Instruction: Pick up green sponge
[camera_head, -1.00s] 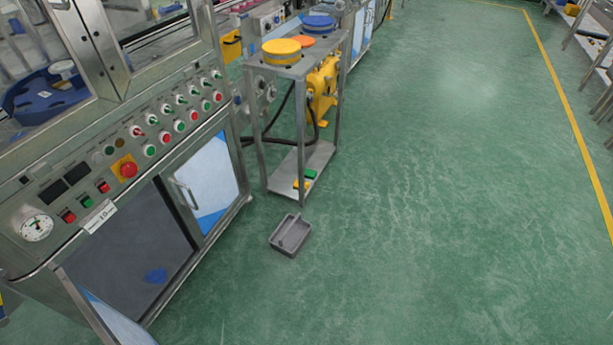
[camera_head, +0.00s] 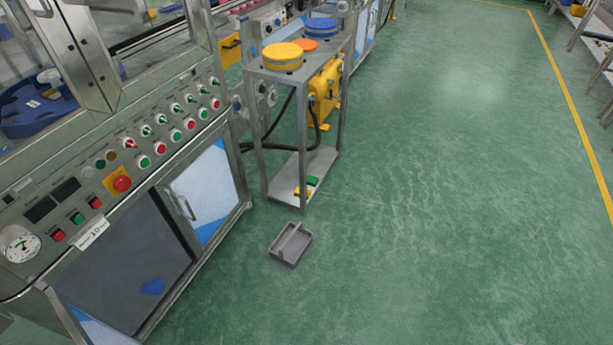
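The green sponge (camera_head: 313,181) is a small green block on the lower shelf of a metal stand, near the shelf's front right side. A small yellow block (camera_head: 303,191) lies right beside it, partly behind the stand's front leg. My gripper is not in view.
The metal stand (camera_head: 277,82) carries yellow, orange and blue round lids on top. A grey tray (camera_head: 290,244) lies on the floor in front of it. A steel machine with an open lower door (camera_head: 128,268) fills the left. The green floor to the right is clear.

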